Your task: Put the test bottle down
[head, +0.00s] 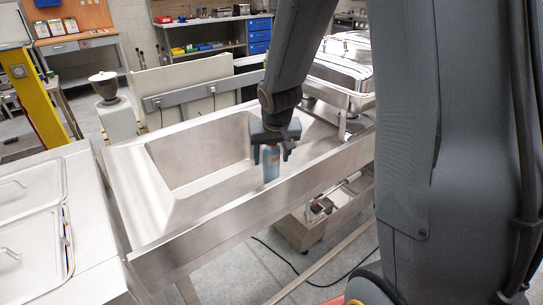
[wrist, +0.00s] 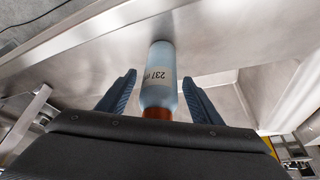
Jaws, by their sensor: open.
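The test bottle (head: 271,165) is pale blue and stands upright on the steel surface at the front side of the sink basin. In the wrist view the bottle (wrist: 159,82) shows a light label with dark print and an orange-brown neck. My gripper (head: 271,150) is above and around the upper part of the bottle. In the wrist view the two blue fingers of my gripper (wrist: 160,90) stand apart on either side of the bottle, with a gap on each side. The bottle's top is hidden by the gripper body.
The steel sink basin (head: 200,150) lies to the left of the bottle, with a raised front edge (head: 215,222). Steel chafing dishes (head: 342,72) stand behind to the right. Steel lids (head: 30,225) lie at the left. A grey grinder-like machine (head: 115,110) stands behind the sink.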

